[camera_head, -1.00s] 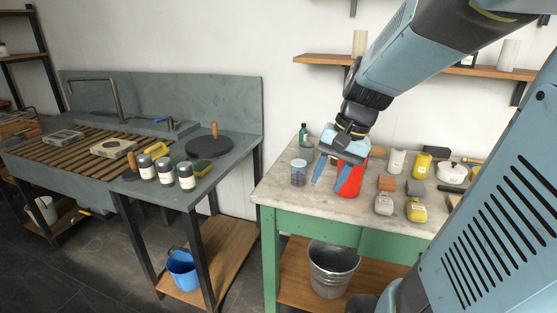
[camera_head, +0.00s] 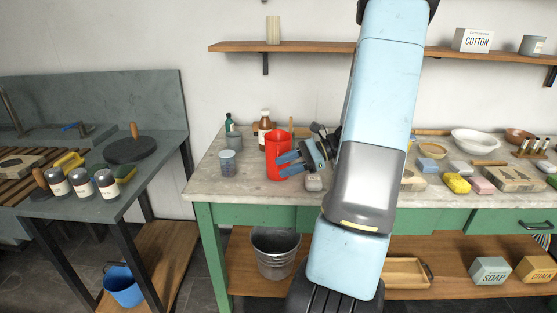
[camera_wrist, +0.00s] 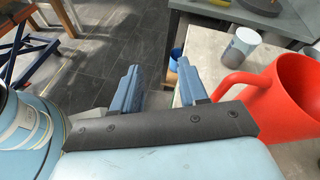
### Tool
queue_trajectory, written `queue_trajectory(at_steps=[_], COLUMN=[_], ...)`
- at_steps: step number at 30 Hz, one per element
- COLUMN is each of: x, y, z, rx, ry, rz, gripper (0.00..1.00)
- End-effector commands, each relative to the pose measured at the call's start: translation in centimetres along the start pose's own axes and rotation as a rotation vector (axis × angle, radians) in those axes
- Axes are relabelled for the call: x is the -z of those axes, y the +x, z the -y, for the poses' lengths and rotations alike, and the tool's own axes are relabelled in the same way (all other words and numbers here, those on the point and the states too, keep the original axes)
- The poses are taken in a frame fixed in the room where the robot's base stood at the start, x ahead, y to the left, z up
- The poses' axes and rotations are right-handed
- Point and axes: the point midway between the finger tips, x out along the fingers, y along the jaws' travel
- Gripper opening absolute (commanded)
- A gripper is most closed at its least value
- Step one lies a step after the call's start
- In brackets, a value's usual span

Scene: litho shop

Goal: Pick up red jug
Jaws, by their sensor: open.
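The red jug (camera_head: 277,145) stands on the pale stone top of the green workbench (camera_head: 215,186), near its left end. My gripper (camera_head: 281,165) is open and empty, with its blue fingers pointing left and overlapping the jug's front and right side in the head view. In the wrist view the jug (camera_wrist: 292,105) is at the right, with its handle towards my fingers. The open fingers (camera_wrist: 158,68) point towards the floor and the bench edge there. The jug is beside the fingers, not between them. Whether they touch it I cannot tell.
A grey-blue cup (camera_head: 227,162), a green bottle (camera_head: 229,124) and a brown bottle (camera_head: 265,130) stand left of and behind the jug. A small grey block (camera_head: 314,183) lies close by at the right. A metal bucket (camera_head: 276,255) is below. A wooden shelf (camera_head: 290,47) runs above.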

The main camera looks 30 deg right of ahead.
Motion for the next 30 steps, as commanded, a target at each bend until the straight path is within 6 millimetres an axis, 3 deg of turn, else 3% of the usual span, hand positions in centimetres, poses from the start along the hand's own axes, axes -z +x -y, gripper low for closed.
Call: queue_trajectory(at_steps=[1, 6, 15, 20, 30], x=[1.5, 5.3, 9.0, 9.1, 7.8], y=[-1.0, -4.1, -7.3, -6.6, -1.6], z=[0.3, 1.4, 1.9, 2.5, 4.8], rx=[0.055, 0.222, 0.390, 0.402, 0.399], ry=[0.050, 0.173, 0.277, 0.284, 0.283], rz=[0.040, 0.160, 0.277, 0.288, 0.287], gripper=[0.43, 0.43, 0.43, 0.43, 0.43])
